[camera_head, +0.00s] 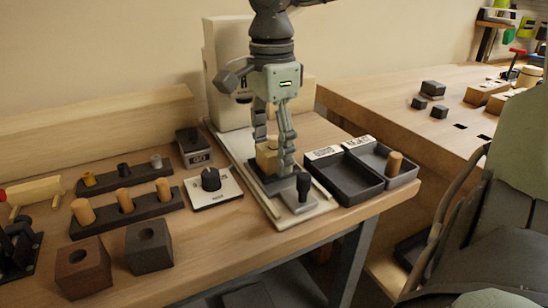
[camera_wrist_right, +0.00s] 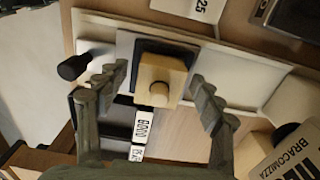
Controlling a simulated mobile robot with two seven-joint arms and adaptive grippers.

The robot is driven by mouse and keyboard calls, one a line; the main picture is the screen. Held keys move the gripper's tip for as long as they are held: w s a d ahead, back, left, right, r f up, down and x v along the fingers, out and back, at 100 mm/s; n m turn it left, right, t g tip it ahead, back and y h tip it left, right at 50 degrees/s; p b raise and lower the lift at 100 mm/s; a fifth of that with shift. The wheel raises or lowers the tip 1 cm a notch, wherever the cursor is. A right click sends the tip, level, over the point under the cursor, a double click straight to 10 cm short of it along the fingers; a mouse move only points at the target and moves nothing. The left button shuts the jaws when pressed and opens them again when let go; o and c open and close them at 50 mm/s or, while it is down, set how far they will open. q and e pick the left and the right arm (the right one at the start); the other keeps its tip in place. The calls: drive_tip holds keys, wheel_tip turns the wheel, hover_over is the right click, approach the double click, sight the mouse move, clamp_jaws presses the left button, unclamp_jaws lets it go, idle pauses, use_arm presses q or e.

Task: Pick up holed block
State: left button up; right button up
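A pale wooden block (camera_head: 266,160) with a short round peg standing in its top sits on a dark square plate of the white fixture. In the right wrist view the same block (camera_wrist_right: 150,72) lies between the fingers. My right gripper (camera_head: 274,152) points down over it, its fingers (camera_wrist_right: 160,82) spread on either side with visible gaps, so it is open and empty. A brown block (camera_head: 82,272) and a dark grey block (camera_head: 149,249), each with a round hole on top, stand at the front left of the bench. My left gripper is not in view.
Two dark trays (camera_head: 350,184) are right of the fixture, one holding a wooden peg (camera_head: 394,163). A dial box (camera_head: 212,190) and peg racks (camera_head: 128,212) stand to the left. A black-knobbed lever (camera_head: 303,188) rises at the fixture's front. Another bench (camera_head: 440,140) is behind right.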

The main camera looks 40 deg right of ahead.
drive_tip(key=c, duration=1.3)
